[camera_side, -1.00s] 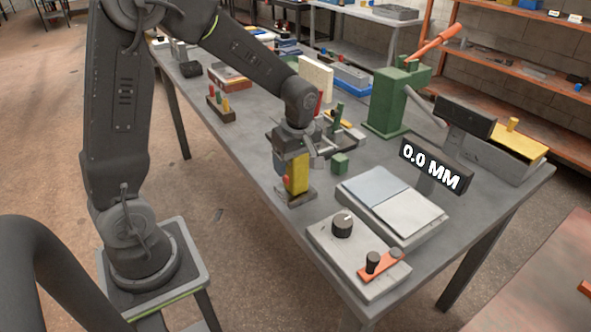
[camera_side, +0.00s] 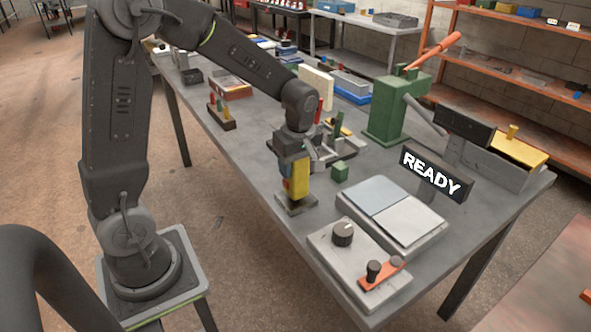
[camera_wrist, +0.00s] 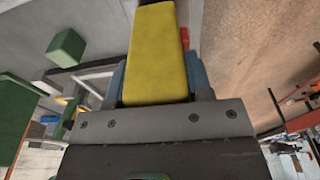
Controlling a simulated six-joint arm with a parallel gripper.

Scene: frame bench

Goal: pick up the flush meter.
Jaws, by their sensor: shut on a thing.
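The flush meter appears to be the yellow block (camera_side: 300,180) at the near side of the bench, though I cannot confirm it from any label. It is upright at a grey base plate (camera_side: 290,207). Whether its bottom touches the plate cannot be told. My gripper (camera_side: 293,163) points down from above and is shut on it. In the wrist view the yellow block (camera_wrist: 157,55) sits between blue parts at both sides, and my gripper (camera_wrist: 158,95) is close around it.
A display (camera_side: 436,175) reads READY. Nearby are a green cube (camera_side: 340,171), a two-plate block (camera_side: 410,222), a knob box (camera_side: 343,258) and a green press (camera_side: 393,108). A peg stand (camera_side: 221,119) is farther left. Bare bench lies left of the base plate.

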